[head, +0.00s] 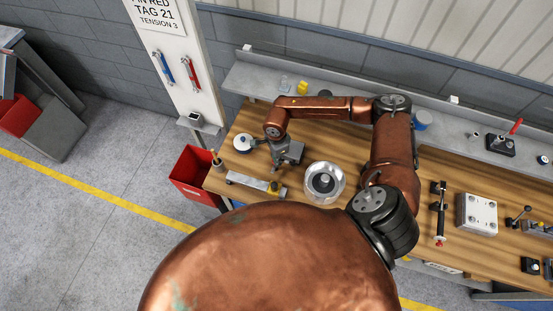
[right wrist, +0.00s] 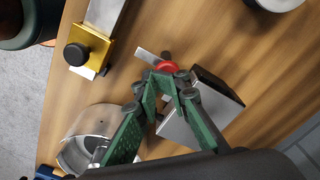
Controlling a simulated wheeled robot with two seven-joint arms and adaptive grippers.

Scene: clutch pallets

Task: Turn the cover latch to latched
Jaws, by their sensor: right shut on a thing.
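My right gripper (head: 279,163) is low over the left part of the wooden workbench. In the right wrist view its green fingers (right wrist: 168,82) close together at a small red knob (right wrist: 168,66), which I take to be the cover latch's handle. A short flat metal strip (right wrist: 148,57) sticks out beside the knob. A grey metal box (right wrist: 222,98) is right beside the fingers; it also shows in the head view (head: 294,152). The fingers hide part of the knob and box, so the latch's angle cannot be read. My left gripper is not in view.
A clear round housing (head: 338,190) stands right of the gripper. A grey bar with a yellow end block (head: 273,187) lies near the front edge. A white round dial (head: 243,142) is to the left. A red bin (head: 187,176) stands beyond the bench's left end.

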